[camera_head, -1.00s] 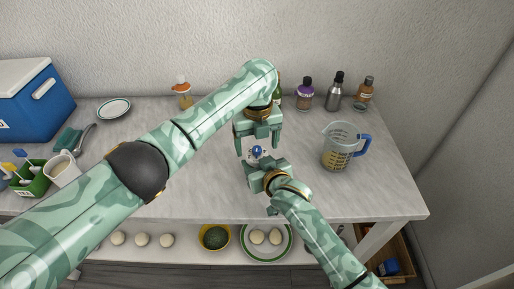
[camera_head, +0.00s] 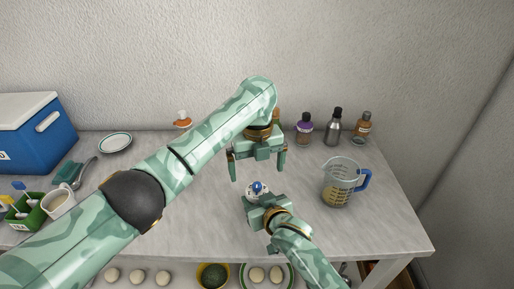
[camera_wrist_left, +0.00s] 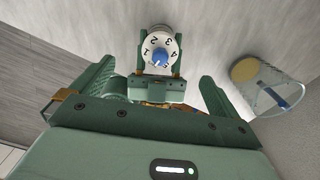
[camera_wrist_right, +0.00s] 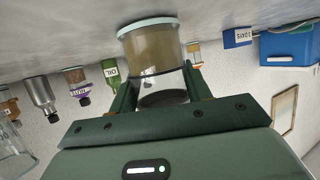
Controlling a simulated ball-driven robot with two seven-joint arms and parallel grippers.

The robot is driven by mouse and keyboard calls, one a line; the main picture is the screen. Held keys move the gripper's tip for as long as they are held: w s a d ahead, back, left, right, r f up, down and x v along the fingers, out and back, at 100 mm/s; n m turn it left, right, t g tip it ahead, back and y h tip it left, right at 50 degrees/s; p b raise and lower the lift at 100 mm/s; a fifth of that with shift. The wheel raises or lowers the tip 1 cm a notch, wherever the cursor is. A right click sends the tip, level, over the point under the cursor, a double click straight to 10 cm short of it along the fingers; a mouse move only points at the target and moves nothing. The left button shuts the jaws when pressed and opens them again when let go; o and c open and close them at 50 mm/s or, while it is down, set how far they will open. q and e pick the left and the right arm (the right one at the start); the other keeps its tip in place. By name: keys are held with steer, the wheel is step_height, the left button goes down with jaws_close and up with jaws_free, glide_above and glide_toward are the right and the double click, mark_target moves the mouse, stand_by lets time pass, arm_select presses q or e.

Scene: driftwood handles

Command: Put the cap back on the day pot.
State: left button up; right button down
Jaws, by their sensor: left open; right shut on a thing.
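The day pot (camera_wrist_right: 152,50), a clear jar with brownish contents and a pale base edge, is between my right gripper's fingers in the right wrist view. A white cap with numbers and a blue pointer (camera_wrist_left: 159,50) shows at its top in the left wrist view, and in the head view (camera_head: 257,188). I cannot tell how firmly the cap is seated. My right gripper (camera_head: 257,198) is shut on the pot. My left gripper (camera_head: 258,168) is open and empty, beyond and apart from the cap. Whether the pot touches the table is unclear.
A measuring jug (camera_head: 338,190) with a blue handle stands to the right. Several bottles (camera_head: 333,128) line the back wall. A blue cooler (camera_head: 38,135), green caddy (camera_head: 28,212) and mug (camera_head: 58,202) are at the left. Bare table (camera_head: 205,215) lies left of my right gripper.

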arm_select(q)
step_height(320, 180, up, 10)
steer(key=shift+f, duration=0.25)
arm_select(e)
steer(key=c, duration=0.6)
jaws_free()
arm_select(q)
steer(key=shift+s+r+p, duration=0.1)
steer(key=shift+r+p, duration=2.25)
steer(key=shift+r, duration=0.5)
arm_select(e)
steer(key=shift+v, duration=8.15)
